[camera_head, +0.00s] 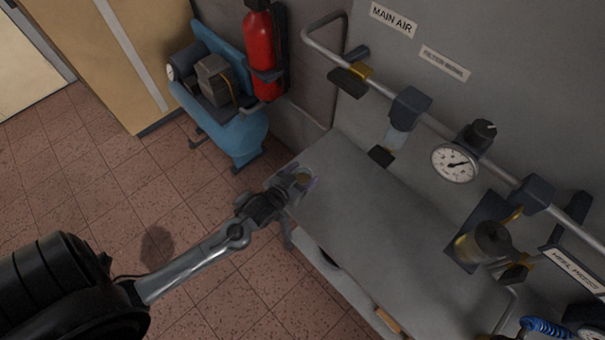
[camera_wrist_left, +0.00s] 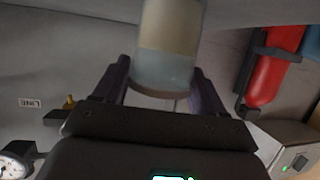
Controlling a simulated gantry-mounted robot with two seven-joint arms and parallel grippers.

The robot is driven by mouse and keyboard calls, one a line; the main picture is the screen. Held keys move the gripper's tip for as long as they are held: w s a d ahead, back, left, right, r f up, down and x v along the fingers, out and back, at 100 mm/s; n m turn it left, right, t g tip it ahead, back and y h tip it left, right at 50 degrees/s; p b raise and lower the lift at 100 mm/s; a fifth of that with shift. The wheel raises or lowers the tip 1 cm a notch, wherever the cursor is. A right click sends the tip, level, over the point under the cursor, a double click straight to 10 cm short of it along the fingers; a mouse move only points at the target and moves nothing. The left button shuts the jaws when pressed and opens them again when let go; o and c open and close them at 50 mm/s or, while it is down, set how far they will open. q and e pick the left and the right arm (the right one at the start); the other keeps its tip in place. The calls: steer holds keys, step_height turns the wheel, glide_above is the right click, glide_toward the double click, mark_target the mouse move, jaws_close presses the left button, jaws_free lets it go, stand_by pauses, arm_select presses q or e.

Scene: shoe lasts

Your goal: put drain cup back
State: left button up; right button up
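My left gripper (camera_head: 290,188) is over the left end of the grey bench top in the head view. In the left wrist view the cup (camera_wrist_left: 168,45) is a translucent cylinder with a beige upper band and a paler lower end. It sits between the two dark fingers (camera_wrist_left: 160,82), and its upper end is cut off by the frame. My right gripper is not in view.
The bench top (camera_head: 385,230) is mostly bare. A red extinguisher (camera_head: 260,50) and blue compressor (camera_head: 240,135) stand left.

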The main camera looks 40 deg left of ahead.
arm_select(q)
steer(key=o, duration=0.3)
steer(key=shift+r, duration=0.2)
steer(key=shift+s+d+r+m+g+h+p, duration=0.1)
steer(key=shift+s+d+r+m+g+h, duration=0.3)
steer(key=shift+s+d+g, duration=2.1)
steer(key=shift+s+d+r+m+g+h+p, duration=0.25)
steer(key=shift+s+r+m+g, duration=0.6)
steer(key=shift+s, duration=3.45)
steer(key=shift+s+d+r+m+g+h, duration=0.1)
steer(key=shift+s+d+r+m+g, duration=0.3)
steer(key=shift+s+d+g, duration=2.15)
steer(key=shift+s+a+r+t, duration=0.15)
steer(key=shift+s+a+t, duration=0.65)
steer(key=shift+a, duration=0.3)
